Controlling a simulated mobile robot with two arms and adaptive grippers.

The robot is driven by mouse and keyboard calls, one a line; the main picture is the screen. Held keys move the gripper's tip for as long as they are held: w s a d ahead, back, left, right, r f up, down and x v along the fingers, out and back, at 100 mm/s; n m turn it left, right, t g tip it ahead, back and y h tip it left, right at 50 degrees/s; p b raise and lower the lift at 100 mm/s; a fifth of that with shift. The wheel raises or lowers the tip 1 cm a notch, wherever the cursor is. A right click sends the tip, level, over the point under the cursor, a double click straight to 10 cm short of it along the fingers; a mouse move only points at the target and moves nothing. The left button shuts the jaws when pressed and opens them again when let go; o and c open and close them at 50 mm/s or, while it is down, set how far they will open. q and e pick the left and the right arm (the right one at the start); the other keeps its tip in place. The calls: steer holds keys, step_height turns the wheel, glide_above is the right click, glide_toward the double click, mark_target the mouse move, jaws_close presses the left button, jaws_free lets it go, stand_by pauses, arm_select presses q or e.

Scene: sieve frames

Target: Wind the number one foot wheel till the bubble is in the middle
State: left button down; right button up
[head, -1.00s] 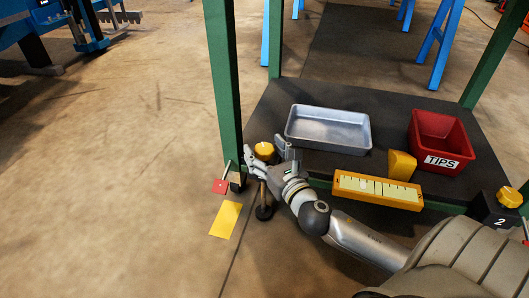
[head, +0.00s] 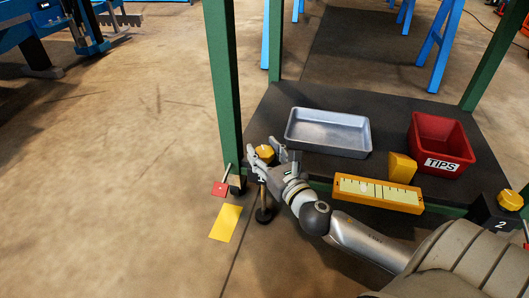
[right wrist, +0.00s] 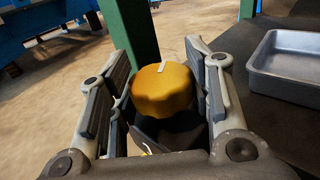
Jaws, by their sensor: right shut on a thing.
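The foot wheel (head: 265,153) is a yellow-orange knob at the lower shelf's near left corner, above a dark foot (head: 265,214). My right gripper (head: 268,156) is shut on this wheel, a finger on each side. In the right wrist view the wheel (right wrist: 163,90) sits between the finger pads, with a pale mark on its top. No number shows on it. The yellow level (head: 378,193) with a pale scale lies along the shelf's front edge; its bubble is too small to place surely. My left gripper is out of view.
A grey metal tray (head: 328,132), a red TIPS bin (head: 440,145) and a yellow wedge (head: 402,167) stand on the dark shelf. Another yellow wheel (head: 510,200), by a "2", is at right. A green post (head: 222,90) rises close behind my gripper.

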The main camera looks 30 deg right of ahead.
steer(key=shift+n+y, duration=0.3)
